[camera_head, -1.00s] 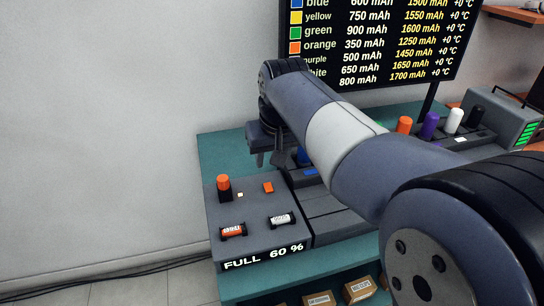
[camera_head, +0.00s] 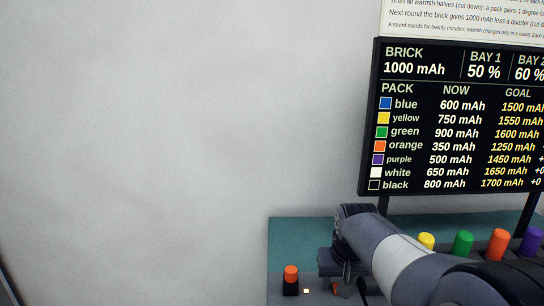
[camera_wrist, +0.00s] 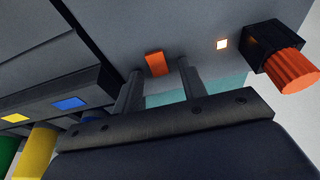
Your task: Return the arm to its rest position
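My arm reaches in from the lower right of the head view, with my gripper (camera_head: 335,280) above the grey console at the bottom edge. In the wrist view, the two fingers of my gripper (camera_wrist: 160,88) stand apart with nothing between them.
Behind the arm stand yellow (camera_head: 426,241), green (camera_head: 463,243), orange (camera_head: 498,245) and purple (camera_head: 531,242) packs. A black board (camera_head: 450,120) rises behind the teal table (camera_head: 300,230). A small lit square (camera_wrist: 222,44) is beside the knob. The left side is bare wall.

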